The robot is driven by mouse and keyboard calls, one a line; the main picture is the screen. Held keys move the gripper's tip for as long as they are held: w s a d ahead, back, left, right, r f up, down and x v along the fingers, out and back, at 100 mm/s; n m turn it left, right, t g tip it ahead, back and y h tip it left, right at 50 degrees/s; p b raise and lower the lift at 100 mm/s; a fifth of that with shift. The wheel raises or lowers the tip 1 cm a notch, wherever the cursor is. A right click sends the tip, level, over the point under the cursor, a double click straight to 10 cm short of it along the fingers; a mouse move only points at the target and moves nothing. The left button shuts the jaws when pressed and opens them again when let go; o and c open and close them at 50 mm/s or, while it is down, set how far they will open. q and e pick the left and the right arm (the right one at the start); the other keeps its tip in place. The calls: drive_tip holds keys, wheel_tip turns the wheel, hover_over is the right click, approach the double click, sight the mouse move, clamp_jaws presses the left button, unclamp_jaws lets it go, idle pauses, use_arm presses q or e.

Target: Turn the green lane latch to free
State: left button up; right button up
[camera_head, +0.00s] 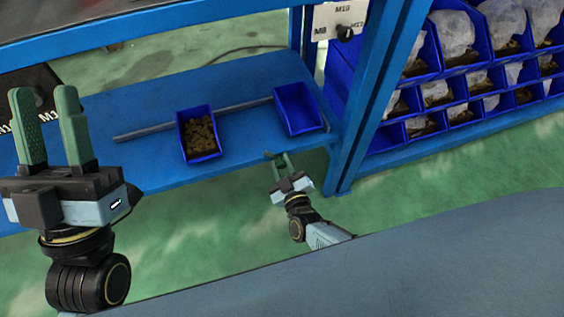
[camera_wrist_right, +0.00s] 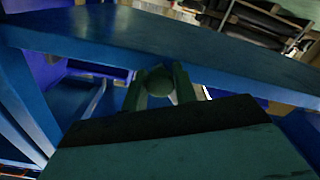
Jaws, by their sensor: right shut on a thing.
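My right gripper (camera_head: 278,157) is at the front edge of the blue shelf, just below the right blue bin. In the right wrist view its green fingers (camera_wrist_right: 158,76) are shut on a round, dark green knob (camera_wrist_right: 157,82), which I take to be the green lane latch. In the head view the latch is hidden at the fingers, so its turn position cannot be told. My left gripper (camera_head: 45,95) is open and empty at the far left, its two green fingers pointing up and apart.
The blue shelf (camera_head: 130,103) carries a bin of brownish parts (camera_head: 183,145), an empty-looking blue bin (camera_head: 296,108) and a grey bar (camera_head: 150,131). A white M8/M10/M12 plate (camera_head: 327,20) with a black knob (camera_head: 344,34) is above. A blue post (camera_head: 374,100) stands right of my right gripper.

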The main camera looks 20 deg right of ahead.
drive_tip(key=n, duration=0.4)
drive_tip(key=shift+n, duration=0.3)
drive_tip(key=n, duration=0.3)
drive_tip(key=shift+p, duration=0.3)
use_arm(q)
drive_tip(key=shift+w+d+f+g, duration=0.15)
drive_tip(key=shift+w+f+g, duration=0.1)
drive_tip(key=shift+w+g, duration=0.4)
use_arm(e)
drive_tip(key=shift+n, duration=1.2)
use_arm(q)
drive_tip(key=shift+s, duration=0.1)
use_arm(e)
drive_tip(key=o, duration=1)
